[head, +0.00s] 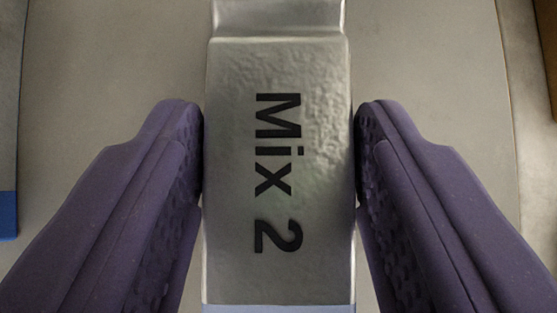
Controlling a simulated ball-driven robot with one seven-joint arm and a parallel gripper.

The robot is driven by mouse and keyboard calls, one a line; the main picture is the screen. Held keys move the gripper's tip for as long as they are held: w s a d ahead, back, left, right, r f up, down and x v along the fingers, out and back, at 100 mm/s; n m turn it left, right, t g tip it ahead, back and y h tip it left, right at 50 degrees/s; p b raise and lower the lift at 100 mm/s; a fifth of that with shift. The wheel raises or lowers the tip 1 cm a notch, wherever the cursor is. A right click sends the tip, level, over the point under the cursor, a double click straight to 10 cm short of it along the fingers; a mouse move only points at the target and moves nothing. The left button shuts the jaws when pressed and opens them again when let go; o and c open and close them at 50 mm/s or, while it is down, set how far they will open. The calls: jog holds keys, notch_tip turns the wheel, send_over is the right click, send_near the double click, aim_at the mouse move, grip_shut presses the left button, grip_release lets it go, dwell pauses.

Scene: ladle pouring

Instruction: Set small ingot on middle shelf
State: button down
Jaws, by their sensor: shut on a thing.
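A silvery metal ingot (235,190) marked "Mix 2" in black fills the middle of the head view. Its lettering runs down the picture. A narrower or stepped metal part (280,16) shows at its top end, and its bottom end is cut off by the picture's edge. My gripper (279,150) has two purple fingers, one on each side of the ingot, shut on it. Whether this is the small ingot I cannot tell by size. The middle shelf cannot be made out.
A plain grey surface (100,80) lies behind the ingot, with a curved edge at the right. A blue piece (8,215) shows at the left edge. A brown corner (548,50) shows at the upper right.

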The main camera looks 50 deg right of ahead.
jog(key=shift+c, duration=2.3)
grip_release()
jog(key=shift+f, duration=0.1)
jog(key=shift+r, duration=0.25)
jog(key=p+v, duration=0.5)
jog(key=v, duration=0.7)
jog(key=shift+a+f, duration=0.15)
jog(key=shift+f, duration=0.05)
